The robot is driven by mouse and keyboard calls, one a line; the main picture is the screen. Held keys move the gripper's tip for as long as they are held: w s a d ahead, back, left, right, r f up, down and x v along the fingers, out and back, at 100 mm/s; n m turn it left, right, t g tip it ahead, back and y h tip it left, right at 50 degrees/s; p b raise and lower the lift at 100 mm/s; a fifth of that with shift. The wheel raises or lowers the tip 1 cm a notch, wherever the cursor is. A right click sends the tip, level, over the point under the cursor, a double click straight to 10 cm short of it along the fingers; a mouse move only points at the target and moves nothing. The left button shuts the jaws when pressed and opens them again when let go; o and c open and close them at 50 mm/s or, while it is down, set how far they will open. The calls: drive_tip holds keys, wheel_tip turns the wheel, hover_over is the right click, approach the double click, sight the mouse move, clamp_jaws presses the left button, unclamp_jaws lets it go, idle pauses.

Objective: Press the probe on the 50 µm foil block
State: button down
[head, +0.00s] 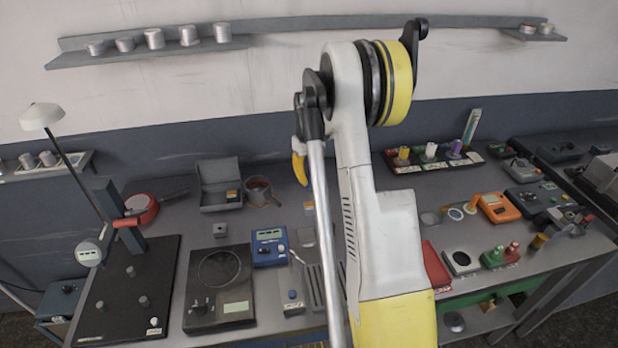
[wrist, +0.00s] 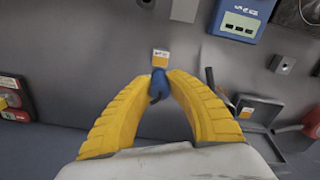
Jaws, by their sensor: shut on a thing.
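My gripper (wrist: 160,82) has its two yellow fingers shut on a small dark blue probe (wrist: 158,86) in the wrist view. A small block with a white and orange label (wrist: 161,57) shows just beyond the probe; its lower edge meets the probe in the picture. I cannot tell whether they touch. The thickness marks are too small to read. In the head view my arm hides most of the gripper; only a yellow finger part (head: 299,168) shows.
A blue gauge box (head: 270,247) also shows in the wrist view (wrist: 240,18). Near it are a small grey block (head: 220,230), an open grey case (head: 219,198), a red pan (head: 141,208) and a black scale (head: 218,310). Bare bench lies around the labelled block.

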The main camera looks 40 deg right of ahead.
sight(309, 191)
drive_tip(key=shift+f+b, duration=1.3)
drive_tip(key=shift+f, duration=1.25)
drive_tip(key=shift+f+b, duration=0.4)
drive_tip(key=shift+b, duration=0.05)
idle(0.4)
drive_tip(key=shift+r, duration=0.1)
drive_tip(key=shift+r+p, duration=1.3)
drive_tip(key=shift+r, duration=1.1)
